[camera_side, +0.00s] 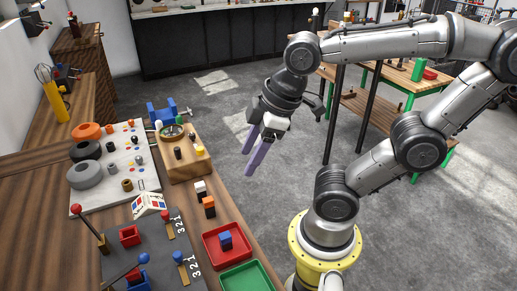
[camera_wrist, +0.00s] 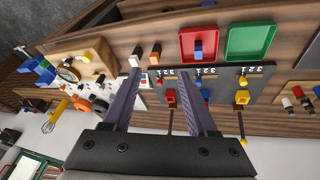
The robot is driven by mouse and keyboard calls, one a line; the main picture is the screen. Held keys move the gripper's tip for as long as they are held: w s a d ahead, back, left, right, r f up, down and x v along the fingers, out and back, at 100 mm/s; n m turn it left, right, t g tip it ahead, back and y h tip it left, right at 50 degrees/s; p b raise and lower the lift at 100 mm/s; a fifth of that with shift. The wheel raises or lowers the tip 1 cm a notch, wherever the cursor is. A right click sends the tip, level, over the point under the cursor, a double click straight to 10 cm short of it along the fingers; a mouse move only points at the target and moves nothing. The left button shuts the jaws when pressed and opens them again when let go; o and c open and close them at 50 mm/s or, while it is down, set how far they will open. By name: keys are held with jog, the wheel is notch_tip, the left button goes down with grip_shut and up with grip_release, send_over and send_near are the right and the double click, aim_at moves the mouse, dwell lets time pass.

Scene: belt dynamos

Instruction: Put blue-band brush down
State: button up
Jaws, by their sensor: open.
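A small block with a blue top, which looks like the blue-band brush (camera_side: 225,239), stands inside the red tray (camera_side: 207,254). It also shows in the red tray in the wrist view (camera_wrist: 198,50). My gripper (camera_side: 247,162) is open, with nothing between its long purple-grey fingers. In the side view it is in the air, apart from the tray. In the wrist view the gripper (camera_wrist: 163,72) has its fingers spread, with the brushes beyond their tips. A white-band brush (camera_side: 200,187) and an orange-band brush (camera_side: 208,206) stand on the bench behind the red tray.
A green tray (camera_side: 248,277) lies next to the red one. A wooden block with a round dial (camera_side: 184,165) carries a yellow-topped piece. A dark panel (camera_side: 160,246) with levers and numbers lies left of the trays. A white board (camera_side: 117,158) holds rings and small parts.

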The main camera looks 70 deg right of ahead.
jog(key=m, duration=0.2)
jog(key=d+m, duration=0.1)
jog(key=s+m+t, duration=0.1)
jog(key=m, duration=0.1)
jog(key=shift+s+d+m, duration=0.1)
jog(key=shift+d+m, duration=0.2)
jog(key=shift+d, duration=0.05)
